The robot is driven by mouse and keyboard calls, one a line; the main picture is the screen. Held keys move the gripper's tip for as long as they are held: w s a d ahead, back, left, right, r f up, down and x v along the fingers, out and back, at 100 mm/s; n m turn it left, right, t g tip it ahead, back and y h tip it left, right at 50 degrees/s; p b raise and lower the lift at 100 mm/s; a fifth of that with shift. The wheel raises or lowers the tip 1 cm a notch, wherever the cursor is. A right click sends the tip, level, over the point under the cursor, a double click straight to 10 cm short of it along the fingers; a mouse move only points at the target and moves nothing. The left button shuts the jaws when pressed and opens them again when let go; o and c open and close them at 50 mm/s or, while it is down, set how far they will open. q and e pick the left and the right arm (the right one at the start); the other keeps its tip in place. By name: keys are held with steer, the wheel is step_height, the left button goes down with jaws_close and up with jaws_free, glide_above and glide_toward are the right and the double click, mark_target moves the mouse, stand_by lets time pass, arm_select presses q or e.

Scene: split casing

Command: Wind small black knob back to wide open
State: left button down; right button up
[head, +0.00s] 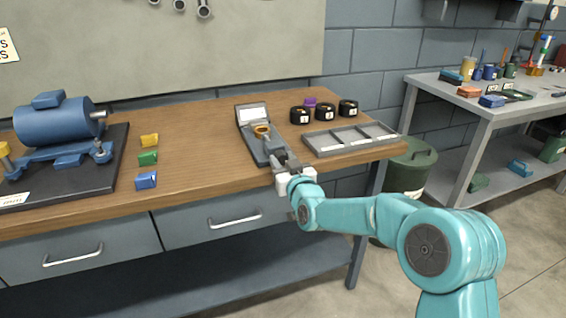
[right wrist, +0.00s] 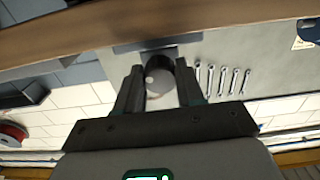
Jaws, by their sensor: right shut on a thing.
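A grey fixture (head: 252,141) with a raised light plate at its back stands on the wooden bench and carries an orange-brown ring-shaped part (head: 262,130). My right gripper (head: 283,161) is at the front end of this fixture, reaching in from the right. In the right wrist view, its two dark fingers stand on either side of a small dark round knob (right wrist: 165,75) with a grey face and a pale dot. The fingers are shut on the knob. In the head view the gripper hides the knob. I cannot read how far the knob is turned. My left gripper is out of view.
A grey compartment tray (head: 350,150) lies right of the fixture, with three black labelled jars (head: 325,111) behind it. Yellow, green and blue blocks (head: 148,158) and a blue motor (head: 57,122) are to the left. Bare bench (head: 205,140) lies between blocks and fixture.

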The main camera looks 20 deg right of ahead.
steer(key=shift+f+n+b, duration=0.1)
steer(key=shift+n+b, duration=0.65)
steer(key=shift+n, duration=0.35)
steer(key=n+b, duration=0.1)
steer(key=n, duration=0.1)
steer(key=shift+n, duration=0.3)
steer(key=n, duration=0.2)
steer(key=shift+n+b, duration=0.3)
steer(key=n, duration=0.2)
steer(key=shift+d+n, duration=0.1)
steer(key=shift+n, duration=0.3)
steer(key=n, duration=0.6)
steer(key=shift+r, duration=0.25)
steer(key=n+p, duration=0.1)
steer(key=n, duration=0.5)
